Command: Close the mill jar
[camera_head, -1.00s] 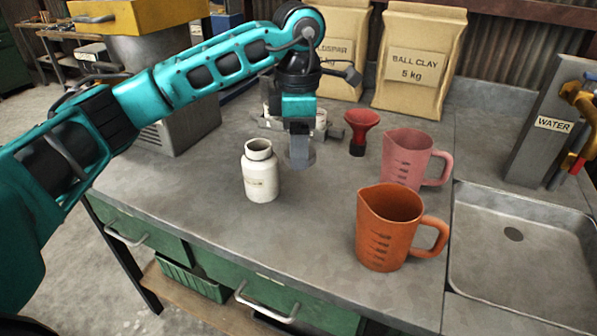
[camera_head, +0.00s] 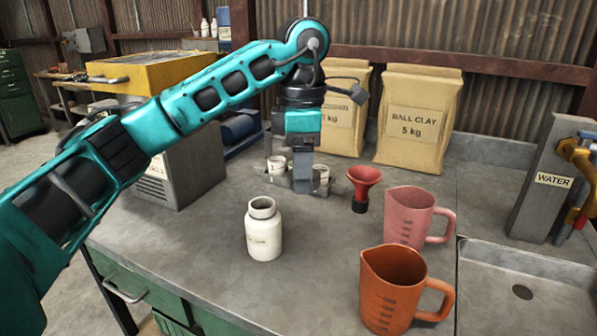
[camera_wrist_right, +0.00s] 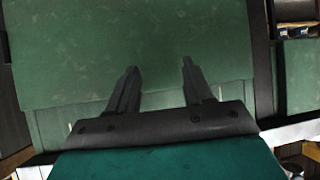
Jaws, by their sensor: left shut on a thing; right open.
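The white mill jar (camera_head: 263,236) stands upright on the grey bench in the head view, and its round mouth is open. My left gripper (camera_head: 303,186) points down behind the jar and a little to its right, apart from it, in front of the small white cups. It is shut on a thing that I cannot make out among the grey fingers. I cannot pick out a jar lid for certain. My right gripper (camera_wrist_right: 155,82) shows in the right wrist view, open and empty, its fingers apart before a plain green surface.
Small white cups (camera_head: 277,166) stand behind my left gripper, partly hidden. A red funnel (camera_head: 362,184), a pink jug (camera_head: 408,217) and an orange jug (camera_head: 388,298) stand to the right, by the sink (camera_head: 522,293). Clay bags (camera_head: 420,135) stand at the back. Bench around the jar is clear.

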